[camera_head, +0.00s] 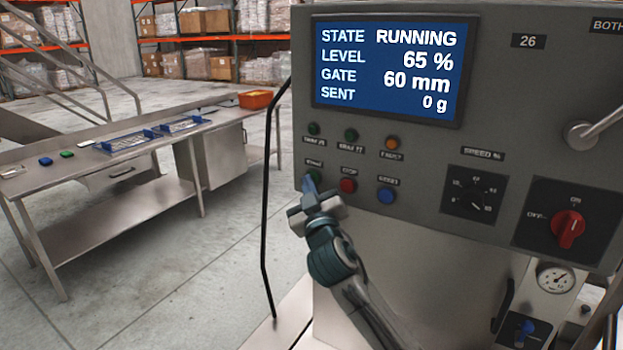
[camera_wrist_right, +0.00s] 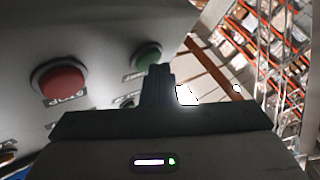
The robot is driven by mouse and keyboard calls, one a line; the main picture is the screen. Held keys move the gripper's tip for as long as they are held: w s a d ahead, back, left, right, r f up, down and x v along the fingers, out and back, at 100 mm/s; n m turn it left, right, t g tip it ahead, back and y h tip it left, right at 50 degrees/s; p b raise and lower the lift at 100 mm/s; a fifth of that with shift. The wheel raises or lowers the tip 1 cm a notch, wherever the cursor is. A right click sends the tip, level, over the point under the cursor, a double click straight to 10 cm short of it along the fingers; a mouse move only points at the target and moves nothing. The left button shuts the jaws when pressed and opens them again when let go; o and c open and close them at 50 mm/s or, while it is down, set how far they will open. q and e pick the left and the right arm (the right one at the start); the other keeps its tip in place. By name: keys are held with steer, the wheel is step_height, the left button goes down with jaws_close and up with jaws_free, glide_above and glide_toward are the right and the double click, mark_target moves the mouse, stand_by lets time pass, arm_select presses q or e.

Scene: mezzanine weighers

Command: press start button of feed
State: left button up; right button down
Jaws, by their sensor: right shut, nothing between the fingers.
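The grey control panel (camera_head: 480,130) carries a green start button (camera_head: 315,175) at the lower left of its face, partly covered by my fingertips. My right gripper (camera_head: 309,184) is shut and empty, its fingertips right at the green button. In the right wrist view the green button (camera_wrist_right: 147,55) shows just beyond the shut fingertips (camera_wrist_right: 158,72). I cannot tell whether they touch it or whether it is pushed in. The screen (camera_head: 388,68) reads state RUNNING, level 65 %, gate 60 mm, sent 0 g. My left gripper is not in view.
A red stop button (camera_head: 348,185) and a blue button (camera_head: 386,195) sit close to the right of the green one. Small lamps (camera_head: 351,135) are above. A speed dial (camera_head: 472,193) and red rotary switch (camera_head: 567,229) are further right. A steel bench (camera_head: 100,187) stands left.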

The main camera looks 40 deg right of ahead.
steer(key=shift+s+a, duration=0.3)
steer(key=shift+a, duration=0.4)
steer(key=shift+a+f, duration=0.1)
steer(key=shift+s+a+p, duration=0.2)
steer(key=shift+s+a, duration=0.1)
steer(key=shift+a, duration=0.45)
steer(key=shift+s+a+p, duration=0.25)
steer(key=shift+s+a, duration=0.1)
steer(key=shift+a, duration=0.35)
steer(key=shift+s+a+p, duration=0.2)
steer(key=shift+s+a, duration=0.1)
steer(key=shift+a, duration=0.45)
